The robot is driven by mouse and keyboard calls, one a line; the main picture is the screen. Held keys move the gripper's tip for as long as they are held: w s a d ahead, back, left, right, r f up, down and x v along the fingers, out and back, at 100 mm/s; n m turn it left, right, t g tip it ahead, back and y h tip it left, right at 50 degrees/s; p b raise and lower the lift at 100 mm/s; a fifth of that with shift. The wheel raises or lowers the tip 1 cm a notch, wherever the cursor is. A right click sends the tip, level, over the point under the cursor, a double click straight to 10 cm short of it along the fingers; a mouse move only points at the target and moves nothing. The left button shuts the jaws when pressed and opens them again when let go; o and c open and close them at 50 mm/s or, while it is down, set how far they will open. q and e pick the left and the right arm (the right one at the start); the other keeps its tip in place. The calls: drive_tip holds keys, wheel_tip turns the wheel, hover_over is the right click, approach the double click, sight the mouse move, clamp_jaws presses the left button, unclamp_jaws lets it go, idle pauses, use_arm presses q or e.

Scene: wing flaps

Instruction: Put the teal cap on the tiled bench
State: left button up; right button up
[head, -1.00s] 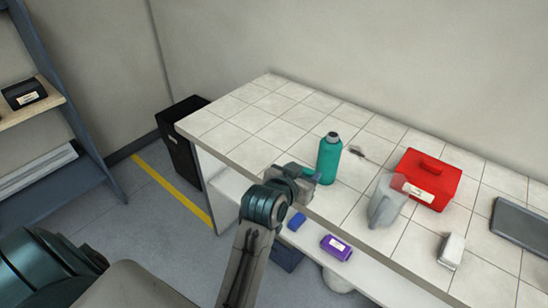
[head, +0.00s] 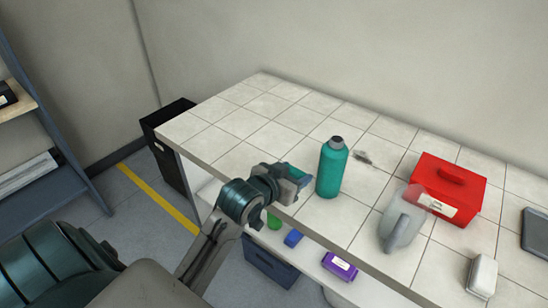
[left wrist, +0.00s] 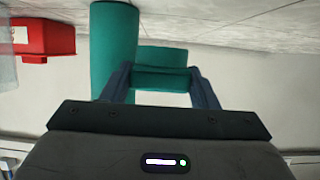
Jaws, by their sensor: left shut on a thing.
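The teal cap (left wrist: 163,78) is between the two fingers of my left gripper (head: 298,178), which is shut on it. In the head view only a small teal patch of it shows at the fingers. The gripper is at the front edge of the tiled bench (head: 240,122), just left of a teal bottle (head: 330,172). In the left wrist view the bottle (left wrist: 113,45) stands behind the cap and to its left. Whether the cap touches the bench is unclear. My right gripper is not in view.
A clear jug (head: 398,225), a red box (head: 449,190), a white block (head: 482,275) and a grey tray (head: 537,232) stand to the right on the bench. The bench's left part is clear. A purple box (head: 340,265) and a blue block (head: 293,238) lie on the shelf below.

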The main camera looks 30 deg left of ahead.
use_arm(q)
drive_tip(key=w+a, duration=0.1)
drive_tip(key=a, duration=0.1)
drive_tip(key=w+a+p, duration=0.1)
drive_tip(key=w+a, duration=0.1)
drive_tip(key=a, duration=0.1)
drive_tip(key=shift+w+a+f, duration=0.25)
drive_tip(key=shift+w+a, duration=0.05)
drive_tip(key=shift+w, duration=0.1)
drive_tip(key=a, duration=0.1)
drive_tip(key=w+a, duration=0.1)
drive_tip(key=w+a+p, duration=0.1)
drive_tip(key=a, duration=0.1)
drive_tip(key=shift+w+f, duration=0.25)
drive_tip(key=shift+f, duration=0.05)
drive_tip(key=shift+w+a+f, duration=0.1)
drive_tip(key=shift+a, duration=0.1)
drive_tip(key=shift+f, duration=0.3)
wheel_tip(320, 180, down, 3)
drive_tip(key=shift+r+p, duration=0.1)
drive_tip(key=shift+p, duration=0.4)
drive_tip(key=o, duration=1)
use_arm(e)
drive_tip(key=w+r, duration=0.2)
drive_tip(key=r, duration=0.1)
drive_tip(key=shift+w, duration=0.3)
use_arm(q)
drive_tip(key=shift+o, duration=0.2)
